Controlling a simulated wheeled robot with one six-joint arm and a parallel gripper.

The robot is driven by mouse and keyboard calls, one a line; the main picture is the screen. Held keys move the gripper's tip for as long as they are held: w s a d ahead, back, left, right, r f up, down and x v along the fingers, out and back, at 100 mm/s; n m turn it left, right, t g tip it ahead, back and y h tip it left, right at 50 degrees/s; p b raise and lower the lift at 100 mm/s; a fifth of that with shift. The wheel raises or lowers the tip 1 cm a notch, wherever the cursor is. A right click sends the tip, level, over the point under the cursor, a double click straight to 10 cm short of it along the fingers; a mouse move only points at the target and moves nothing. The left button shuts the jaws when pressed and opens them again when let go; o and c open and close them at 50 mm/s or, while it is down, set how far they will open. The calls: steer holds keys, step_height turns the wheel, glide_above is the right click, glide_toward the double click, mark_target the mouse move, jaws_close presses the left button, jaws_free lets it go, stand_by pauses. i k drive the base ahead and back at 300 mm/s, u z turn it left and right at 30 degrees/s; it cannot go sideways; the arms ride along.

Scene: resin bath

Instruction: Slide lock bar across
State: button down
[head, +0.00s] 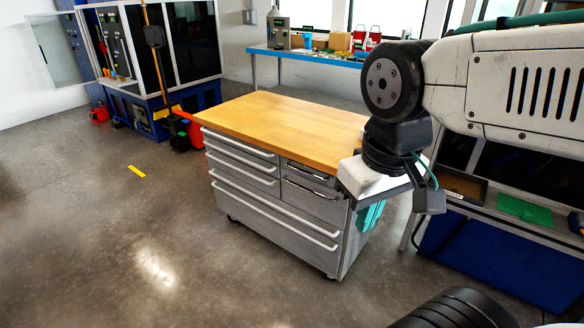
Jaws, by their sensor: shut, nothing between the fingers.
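I cannot make out a lock bar in the head view. My gripper (369,220) hangs at the end of my arm, right of centre, in front of the right end of a wooden-topped drawer cabinet. Its teal fingers point down below a pale hand body and look shut, with nothing seen between them. My wrist and hand hide the cabinet's near right corner and part of its right side.
The drawer cabinet (270,118) stands mid-floor. A blue-framed enclosure (165,100) stands at the back left, and a blue bench (310,56) at the back. A workbench with a green sheet (524,209) is at right.

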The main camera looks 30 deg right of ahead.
mark_target(327, 177)
steer(key=k, duration=0.6)
steer(key=z, duration=0.55)
steer(key=i, duration=1.35)
steer(key=u, duration=0.8)
